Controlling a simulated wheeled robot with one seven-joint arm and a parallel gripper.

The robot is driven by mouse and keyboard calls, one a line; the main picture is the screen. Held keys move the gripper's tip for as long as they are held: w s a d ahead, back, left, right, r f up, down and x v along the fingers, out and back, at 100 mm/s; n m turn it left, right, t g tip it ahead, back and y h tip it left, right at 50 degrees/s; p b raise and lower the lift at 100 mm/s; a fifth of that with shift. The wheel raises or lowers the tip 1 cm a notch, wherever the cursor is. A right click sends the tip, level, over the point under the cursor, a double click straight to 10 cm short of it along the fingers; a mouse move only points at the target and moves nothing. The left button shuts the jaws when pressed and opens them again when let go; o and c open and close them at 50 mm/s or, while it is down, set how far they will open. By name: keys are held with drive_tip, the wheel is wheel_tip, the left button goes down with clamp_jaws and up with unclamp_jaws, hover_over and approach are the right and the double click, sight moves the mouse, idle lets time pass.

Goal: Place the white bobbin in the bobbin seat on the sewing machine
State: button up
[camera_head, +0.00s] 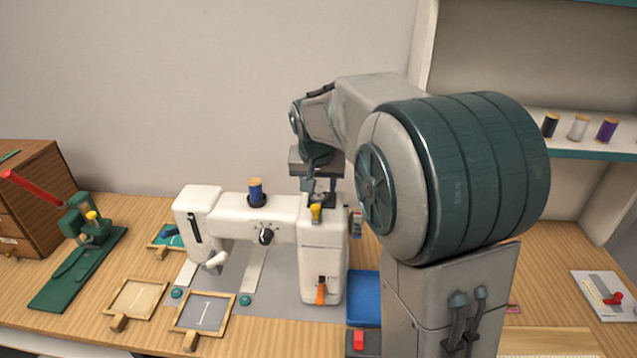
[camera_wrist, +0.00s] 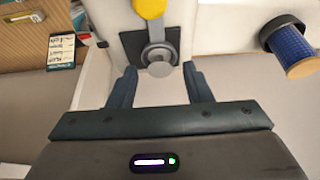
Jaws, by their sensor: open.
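The white sewing machine (camera_head: 322,262) stands on the bench. On its top right, a dark square plate (camera_wrist: 130,45) carries a grey round metal fitting (camera_wrist: 158,50) with a small grey disc at its near end; this looks like the bobbin seat. My gripper (camera_wrist: 159,70) is open above it, its fingertips apart on either side of the disc. In the head view my gripper (camera_head: 319,187) is over the machine's right end. I see no white bobbin between the fingers. A white spool (camera_head: 578,127) stands on the shelf at right; I cannot tell whether it is the bobbin.
A blue spool (camera_head: 256,191) stands on the machine top left of my gripper. A yellow knob (camera_head: 315,212) is close by the plate. Black (camera_head: 550,124) and purple (camera_head: 607,130) spools flank the white one. A blue tray (camera_head: 364,297) lies right of the machine.

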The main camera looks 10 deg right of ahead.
drive_tip(key=shift+r+p, duration=0.3)
drive_tip(key=shift+r, duration=0.15)
drive_tip(key=b+v, duration=0.1)
drive_tip(key=v, duration=1.1)
drive_tip(key=s+f+n, duration=0.1)
drive_tip(key=s+f, duration=0.7)
drive_tip(key=s, duration=0.3)
drive_tip(key=s+d+f+n+g+y, duration=0.1)
drive_tip(key=s+f+n, duration=0.1)
drive_tip(key=s+f, duration=0.5)
drive_tip(key=s, duration=0.5)
drive_tip(key=shift+d+f+n, duration=0.25)
drive_tip(key=shift+f+n, duration=0.05)
drive_tip(key=shift+f, duration=0.05)
drive_tip(key=shift+c, duration=0.3)
